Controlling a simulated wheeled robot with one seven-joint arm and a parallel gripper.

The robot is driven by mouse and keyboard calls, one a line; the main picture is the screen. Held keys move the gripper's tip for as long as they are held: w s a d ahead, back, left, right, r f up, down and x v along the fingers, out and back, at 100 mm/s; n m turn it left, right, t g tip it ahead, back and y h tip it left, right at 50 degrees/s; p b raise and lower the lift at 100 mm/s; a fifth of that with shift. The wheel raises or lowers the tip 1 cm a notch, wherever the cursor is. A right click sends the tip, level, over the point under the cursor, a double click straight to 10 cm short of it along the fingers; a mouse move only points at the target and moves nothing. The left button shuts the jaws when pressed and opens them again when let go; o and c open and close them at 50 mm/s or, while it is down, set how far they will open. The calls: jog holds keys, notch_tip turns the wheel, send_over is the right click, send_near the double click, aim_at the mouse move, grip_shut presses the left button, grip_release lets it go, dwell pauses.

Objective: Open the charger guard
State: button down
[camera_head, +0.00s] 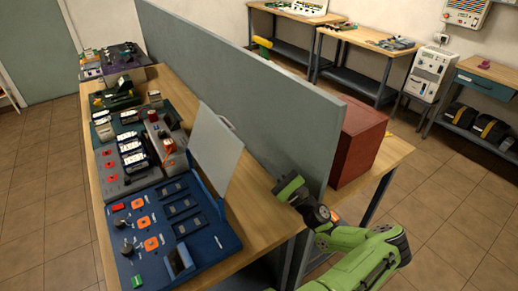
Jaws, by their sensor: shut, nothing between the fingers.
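The charger guard appears to be the pale, see-through panel (214,148) with a small dark handle at its upper right corner. It stands raised along the back right edge of the dark blue charger (172,222), leaning up and away from the charger's top. The charger's slots, orange-red buttons and small screen lie uncovered. My gripper (284,182) is to the right of the panel, apart from it, near the grey divider. It is shut and holds nothing that I can see; its fingertips are small and partly turned away.
A tall grey divider (235,65) runs along the wooden bench (258,215). A red-brown box (358,145) stands beyond it. A grey charger unit (122,160) with white-topped batteries sits behind the blue one. The bench right of the blue charger is clear.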

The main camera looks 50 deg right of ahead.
jog(key=a+r+p+x, duration=0.1)
jog(key=p+x, duration=0.1)
jog(key=x, duration=0.9)
jog(key=shift+s+a+r, duration=0.2)
jog(key=shift+s+r, duration=0.05)
jog(key=shift+r, duration=0.1)
jog(key=shift+r, duration=0.1)
